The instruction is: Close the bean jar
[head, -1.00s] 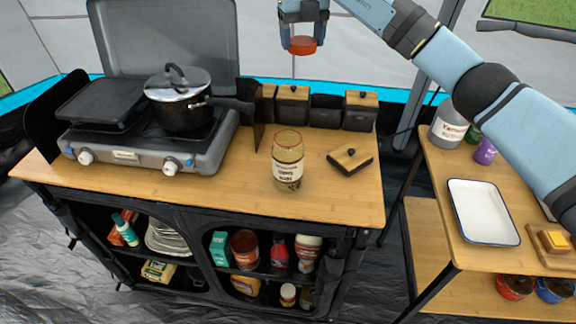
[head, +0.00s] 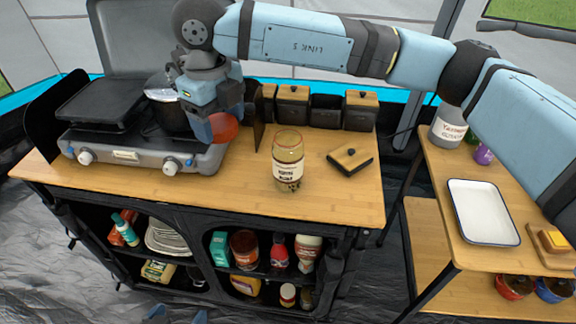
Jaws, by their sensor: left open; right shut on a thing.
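The bean jar (head: 288,162), a glass jar with a pale label, stands upright on the wooden counter. No lid is on its top. My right gripper (head: 214,122) is shut on a round orange-red lid (head: 225,127). It holds the lid to the left of the jar and apart from it, in front of the stove and pot; the lid looks tilted. My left gripper (head: 178,314) shows only as two blue tips at the bottom edge, spread apart and empty, below the counter front.
A grey camping stove (head: 150,155) with a pot (head: 160,88) fills the counter's left. A square wooden lid (head: 350,158) lies right of the jar. Canisters (head: 292,106) line the back. A side table holds a white tray (head: 482,212).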

